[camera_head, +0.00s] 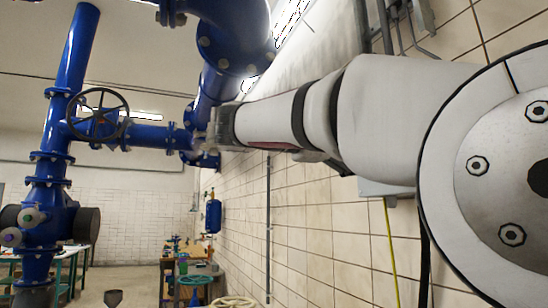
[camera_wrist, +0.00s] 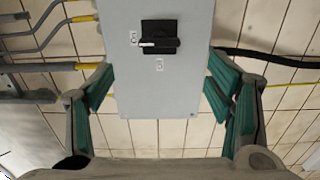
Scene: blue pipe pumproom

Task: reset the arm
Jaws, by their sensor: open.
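My gripper (camera_wrist: 160,108) shows in the wrist view with its two green-padded fingers spread wide apart, open and empty. I cannot tell how near the fingers are to the box, but no contact is visible. In the head view my white arm stretches from the right edge toward the middle, along the tiled wall. Its far end is in front of the blue pipes, and the fingers cannot be made out there.
Large blue pipes (camera_head: 70,60) with a handwheel valve (camera_head: 98,115) stand at the left. The tiled wall (camera_head: 325,215) runs close along my arm. Grey conduits (camera_wrist: 45,67) and a black cable (camera_wrist: 275,57) flank the box. A workbench (camera_head: 188,262) stands farther back.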

